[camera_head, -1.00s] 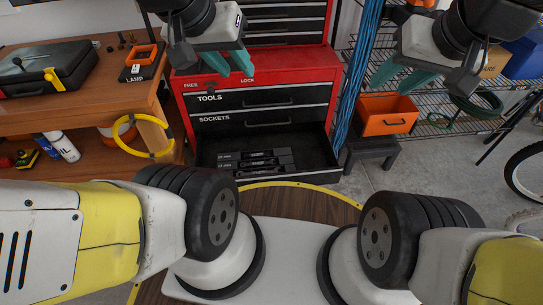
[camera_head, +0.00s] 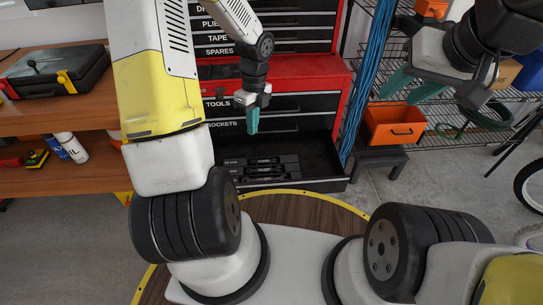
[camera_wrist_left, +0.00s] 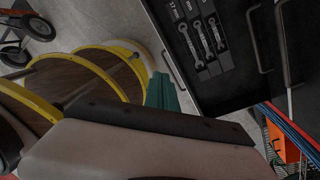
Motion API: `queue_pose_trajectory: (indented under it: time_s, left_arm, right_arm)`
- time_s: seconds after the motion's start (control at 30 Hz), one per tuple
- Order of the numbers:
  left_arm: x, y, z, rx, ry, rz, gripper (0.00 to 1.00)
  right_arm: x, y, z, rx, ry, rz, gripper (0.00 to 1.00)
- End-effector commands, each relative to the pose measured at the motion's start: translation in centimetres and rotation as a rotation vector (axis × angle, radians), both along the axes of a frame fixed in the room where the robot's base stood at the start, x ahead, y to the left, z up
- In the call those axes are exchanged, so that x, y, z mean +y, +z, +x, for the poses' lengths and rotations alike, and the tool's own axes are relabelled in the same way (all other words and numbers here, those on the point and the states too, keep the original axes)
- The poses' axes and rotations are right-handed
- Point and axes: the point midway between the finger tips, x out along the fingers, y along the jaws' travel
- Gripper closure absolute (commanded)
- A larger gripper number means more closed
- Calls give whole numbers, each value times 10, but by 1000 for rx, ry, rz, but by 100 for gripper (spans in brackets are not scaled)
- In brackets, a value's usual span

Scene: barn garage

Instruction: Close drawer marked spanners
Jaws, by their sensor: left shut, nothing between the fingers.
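The bottom drawer (camera_head: 318,165) of the red tool chest (camera_head: 310,68) stands open, with several spanners (camera_head: 262,167) in a dark tray inside. Its label is not in view. The spanners (camera_wrist_left: 203,42) and the drawer (camera_wrist_left: 245,85) also show in the left wrist view. My left gripper (camera_head: 253,124) is shut and empty, its teal fingers pointing down in front of the SOCKETS drawer (camera_head: 290,125) and above the open drawer. Its fingers (camera_wrist_left: 162,92) appear beside the drawer in the left wrist view. My right gripper (camera_head: 412,88) is open and empty, right of the chest.
Blue cables (camera_head: 368,80) hang right of the chest. A wooden workbench (camera_head: 60,120) with a black case (camera_head: 55,72) stands at the left.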

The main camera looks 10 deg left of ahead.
Motion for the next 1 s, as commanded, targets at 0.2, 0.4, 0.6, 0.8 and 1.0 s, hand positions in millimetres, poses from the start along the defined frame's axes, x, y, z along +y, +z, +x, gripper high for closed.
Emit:
queue_pose_trajectory:
  time_s: [0.2,0.4,0.6,0.8,1.0]
  left_arm:
    - [-16,-106,-3,136,-457,-157,100]
    - [-31,-163,-12,171,-721,-280,100]
    - [-37,-183,-17,176,-797,-317,100]
    - [-40,-210,-27,178,-796,-318,100]
    - [-44,-251,-41,180,-795,-317,100]
  right_arm:
    - [0,0,0,0,0,0,61]
    - [0,0,0,0,0,0,61]
    - [0,0,0,0,0,0,61]
    - [0,0,0,0,0,0,61]
    - [0,0,0,0,0,0,61]
